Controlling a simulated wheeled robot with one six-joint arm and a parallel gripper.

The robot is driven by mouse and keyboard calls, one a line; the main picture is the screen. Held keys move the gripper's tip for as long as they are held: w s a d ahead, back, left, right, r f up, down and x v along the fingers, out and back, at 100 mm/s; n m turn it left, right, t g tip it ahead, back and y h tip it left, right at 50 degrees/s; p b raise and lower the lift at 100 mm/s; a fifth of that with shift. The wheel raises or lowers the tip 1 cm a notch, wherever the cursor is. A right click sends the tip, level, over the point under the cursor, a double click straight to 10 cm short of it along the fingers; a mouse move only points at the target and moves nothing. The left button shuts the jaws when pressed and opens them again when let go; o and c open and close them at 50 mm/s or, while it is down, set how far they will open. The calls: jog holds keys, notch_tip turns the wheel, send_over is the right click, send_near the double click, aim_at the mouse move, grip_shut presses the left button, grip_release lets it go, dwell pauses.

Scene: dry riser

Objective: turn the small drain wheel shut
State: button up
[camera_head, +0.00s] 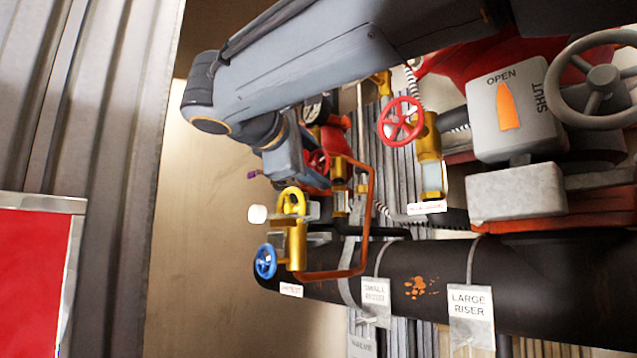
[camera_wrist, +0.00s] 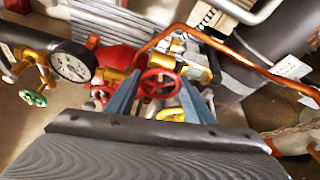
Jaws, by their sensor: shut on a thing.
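A small red handwheel (camera_head: 319,161) sits on a brass valve beside the copper pipe in the head view. In the wrist view this red wheel (camera_wrist: 160,83) lies between the two blue-grey fingers of my gripper (camera_wrist: 160,92). The fingers are shut on its rim from both sides. In the head view my gripper (camera_head: 305,167) reaches it from the left, and the arm hides part of it. I cannot read a label marking the drain wheel.
A copper pipe (camera_head: 371,205) bends close by my gripper. A blue wheel (camera_head: 265,262) is lower left, a larger red wheel (camera_head: 400,121) upper right. A pressure gauge (camera_wrist: 72,66) and green wheel (camera_wrist: 33,97) are left in the wrist view. A black pipe (camera_head: 410,275) runs below.

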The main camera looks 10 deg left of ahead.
jog(key=shift+b, duration=0.35)
jog(key=o, duration=0.8)
jog(key=shift+c, duration=0.2)
jog(key=b+v, duration=0.1)
jog(key=v, duration=0.6)
jog(key=shift+s+a, duration=0.15)
jog(key=shift+s, duration=0.25)
